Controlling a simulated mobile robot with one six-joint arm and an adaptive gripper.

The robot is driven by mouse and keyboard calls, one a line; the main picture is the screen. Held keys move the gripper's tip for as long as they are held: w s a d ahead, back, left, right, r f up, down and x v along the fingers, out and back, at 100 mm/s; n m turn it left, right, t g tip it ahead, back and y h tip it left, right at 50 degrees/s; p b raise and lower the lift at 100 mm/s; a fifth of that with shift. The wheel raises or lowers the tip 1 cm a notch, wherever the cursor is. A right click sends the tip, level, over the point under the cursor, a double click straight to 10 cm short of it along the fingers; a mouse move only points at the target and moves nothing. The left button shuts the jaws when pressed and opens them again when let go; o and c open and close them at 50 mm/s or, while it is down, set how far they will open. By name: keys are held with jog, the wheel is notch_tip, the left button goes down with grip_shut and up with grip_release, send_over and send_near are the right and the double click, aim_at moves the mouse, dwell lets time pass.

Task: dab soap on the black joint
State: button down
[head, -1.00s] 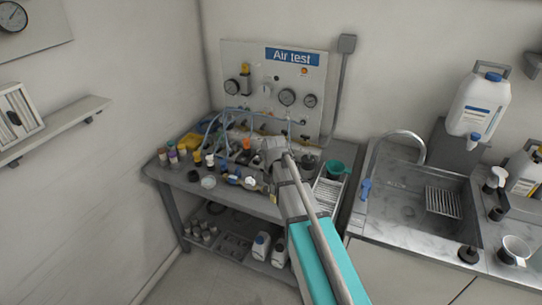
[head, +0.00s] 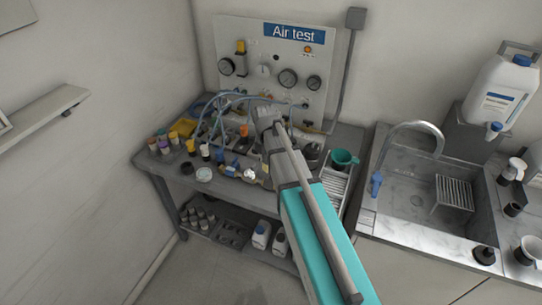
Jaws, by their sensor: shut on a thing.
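My arm reaches from the lower right over the test bench, and my gripper (head: 267,116) is at its far end, above the tubing and fittings in front of the panel. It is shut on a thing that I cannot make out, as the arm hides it. The black joint cannot be told apart among the small dark fittings on the bench. A small round dish with whitish contents (head: 204,174) stands at the bench's front left; I cannot tell whether it is soap.
The grey bench (head: 160,182) carries several small capped bottles (head: 165,147) at left and blue hoses (head: 213,112). The "Air test" panel (head: 262,50) stands behind. Wall closes off the left.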

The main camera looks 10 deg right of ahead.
jog(key=shift+d, duration=0.25)
jog(key=shift+d+m, duration=0.2)
jog(key=shift+m, duration=0.5)
dwell(0.3)
jog(key=shift+f, duration=0.1)
jog(key=b, duration=0.6)
send_over(269, 182)
jog(key=shift+f, duration=2.9)
jog(key=shift+f+b, duration=0.5)
dwell(0.3)
jog(key=shift+r, duration=0.1)
jog(key=shift+r+p, duration=3.4)
jog(key=shift+p, duration=0.15)
jog(key=shift+w, duration=0.1)
